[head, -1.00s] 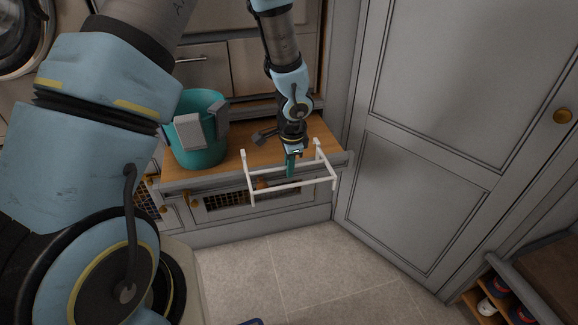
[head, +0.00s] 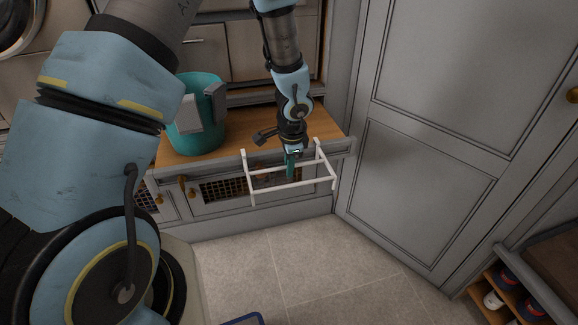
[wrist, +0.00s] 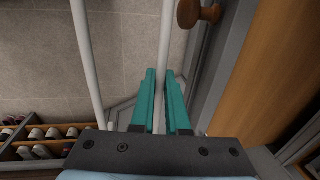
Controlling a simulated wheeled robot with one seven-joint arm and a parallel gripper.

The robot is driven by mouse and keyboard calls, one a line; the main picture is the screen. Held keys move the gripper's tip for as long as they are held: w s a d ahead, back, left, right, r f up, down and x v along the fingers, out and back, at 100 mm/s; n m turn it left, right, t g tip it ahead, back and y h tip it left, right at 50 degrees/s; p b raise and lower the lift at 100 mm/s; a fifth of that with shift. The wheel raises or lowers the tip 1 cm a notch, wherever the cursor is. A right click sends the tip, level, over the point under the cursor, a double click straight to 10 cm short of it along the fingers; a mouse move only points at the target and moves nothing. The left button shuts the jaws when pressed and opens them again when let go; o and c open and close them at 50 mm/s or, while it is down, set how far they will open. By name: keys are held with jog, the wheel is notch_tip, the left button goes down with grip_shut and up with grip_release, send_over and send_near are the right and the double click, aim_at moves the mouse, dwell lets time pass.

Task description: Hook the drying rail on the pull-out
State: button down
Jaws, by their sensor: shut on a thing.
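The white drying rail (head: 291,185) is a wire-like frame with two upright ends and long bars. My gripper (head: 290,172) is shut on one of its long bars; in the wrist view that bar (wrist: 165,40) runs between the teal fingers (wrist: 158,80). The pull-out (head: 221,147) is a wooden-topped drawer with a grey front. The rail hangs in front of that front, its upper ends level in the picture with the top front edge. I cannot tell whether the ends touch or hook over that edge.
A teal bucket (head: 203,125) with grey pieces on its rim stands on the wooden top, left. A round wooden knob (wrist: 200,13) is close to the rail. A tall grey door (head: 440,130) is at right, a shoe rack (head: 512,290) at lower right.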

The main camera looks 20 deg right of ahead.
jog(key=shift+f+b, duration=0.4)
jog(key=shift+f, duration=0.15)
dwell(0.4)
jog(key=c, duration=0.8)
grip_release()
jog(key=shift+c, duration=0.2)
notch_tip(320, 180, up, 11)
jog(key=s, duration=0.2)
jog(key=shift+f, duration=0.2)
jog(key=shift+a, duration=0.15)
